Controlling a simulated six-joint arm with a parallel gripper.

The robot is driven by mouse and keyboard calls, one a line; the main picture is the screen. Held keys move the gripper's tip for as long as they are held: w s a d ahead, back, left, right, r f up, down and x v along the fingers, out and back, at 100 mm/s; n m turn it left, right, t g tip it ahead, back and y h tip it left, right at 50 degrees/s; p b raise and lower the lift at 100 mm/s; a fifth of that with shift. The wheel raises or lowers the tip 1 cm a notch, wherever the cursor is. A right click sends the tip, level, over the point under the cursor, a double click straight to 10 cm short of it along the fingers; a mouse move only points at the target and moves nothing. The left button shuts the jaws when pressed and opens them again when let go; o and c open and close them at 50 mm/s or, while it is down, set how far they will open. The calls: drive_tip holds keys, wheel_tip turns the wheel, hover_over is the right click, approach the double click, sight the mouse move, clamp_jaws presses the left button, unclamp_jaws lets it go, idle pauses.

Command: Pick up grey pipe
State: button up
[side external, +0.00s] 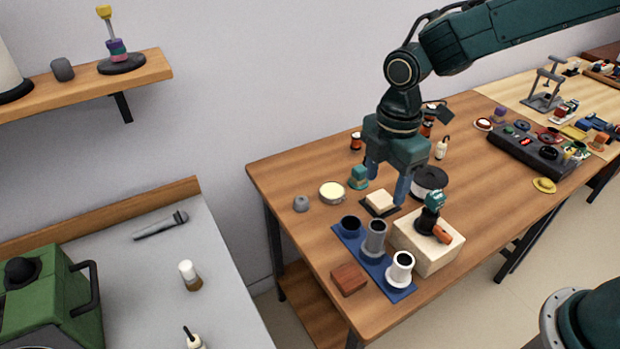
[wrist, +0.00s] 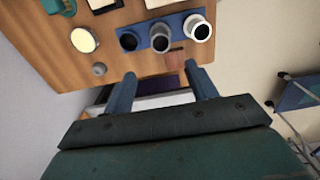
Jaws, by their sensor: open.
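The grey pipe (side external: 374,240) stands upright in the middle of a blue mat (side external: 347,243), between a dark blue cup-like cylinder (side external: 349,227) and a white one (side external: 399,270). In the wrist view the grey pipe (wrist: 160,43) shows beyond my fingertips, in the same row on the mat. My gripper (side external: 387,183) points down above the table, higher than the pipe and farther back in the side view. Its two blue fingers are apart and nothing is between them; they also show apart in the wrist view (wrist: 160,74).
A cream box (side external: 436,250) with a dark green and orange device stands right of the mat. A reddish-brown block (side external: 349,279) lies at the front edge. A pale block (side external: 379,201), a round tin (side external: 332,193) and a black-topped cylinder (side external: 430,181) stand behind the mat.

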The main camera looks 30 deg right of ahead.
sight(378, 225)
drive_tip(key=shift+f, duration=0.1)
drive_tip(key=shift+f, duration=4.2)
drive_tip(key=shift+s+d+f, duration=0.1)
drive_tip(key=shift+d+f, duration=0.05)
drive_tip(key=shift+f, duration=2.45)
drive_tip(key=shift+c, duration=0.3)
drive_tip(key=c, duration=1)
